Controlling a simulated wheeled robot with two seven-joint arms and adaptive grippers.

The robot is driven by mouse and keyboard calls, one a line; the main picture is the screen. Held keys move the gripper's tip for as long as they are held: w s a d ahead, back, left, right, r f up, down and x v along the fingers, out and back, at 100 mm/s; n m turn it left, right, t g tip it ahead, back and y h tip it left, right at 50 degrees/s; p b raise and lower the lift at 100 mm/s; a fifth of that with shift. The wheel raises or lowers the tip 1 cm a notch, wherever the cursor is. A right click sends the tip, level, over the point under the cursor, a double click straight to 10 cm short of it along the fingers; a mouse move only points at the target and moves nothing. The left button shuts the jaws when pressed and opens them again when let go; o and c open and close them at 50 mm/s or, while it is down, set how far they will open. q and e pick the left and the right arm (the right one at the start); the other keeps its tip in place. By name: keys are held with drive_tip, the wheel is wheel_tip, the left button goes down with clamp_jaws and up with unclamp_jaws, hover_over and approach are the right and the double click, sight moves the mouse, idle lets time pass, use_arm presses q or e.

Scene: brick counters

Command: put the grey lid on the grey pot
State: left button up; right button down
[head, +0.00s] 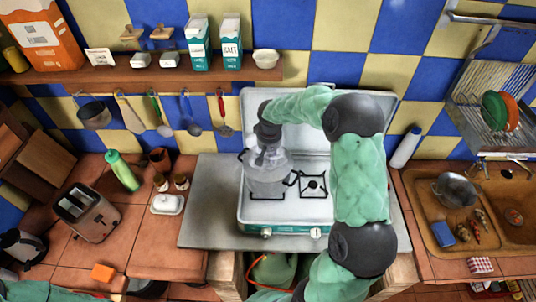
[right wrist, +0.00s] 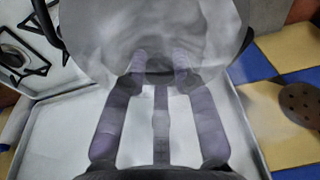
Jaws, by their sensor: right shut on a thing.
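The grey pot (head: 267,187) stands on the left side of the camping stove, with dark handles at its sides. The grey lid (head: 277,158) is over the pot's top, partly hidden by my right gripper (head: 267,148), which points down from above. In the right wrist view, the fingers of my right gripper (right wrist: 160,68) close around the lid's knob, and the grey lid (right wrist: 110,30) fills the upper middle. I cannot tell whether the lid rests on the rim or hovers just above it. My left gripper is not in view.
The open stove (head: 313,215) has a free burner (head: 313,186) to the pot's right. Its raised cover stands behind. A toaster (head: 86,210), green bottle (head: 122,171) and butter dish (head: 167,204) are on the left counter. A sink (head: 515,190) is at right. Utensils hang behind.

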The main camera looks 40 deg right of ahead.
drive_tip(key=shift+f+b, duration=0.3)
drive_tip(key=shift+b, duration=0.6)
idle(2.4)
drive_tip(key=c, duration=0.9)
unclamp_jaws()
drive_tip(key=r, duration=0.4)
drive_tip(key=s+r, duration=0.1)
drive_tip(key=r, duration=0.6)
drive_tip(key=shift+s+a+r, duration=0.3)
drive_tip(key=shift+a+r, duration=0.1)
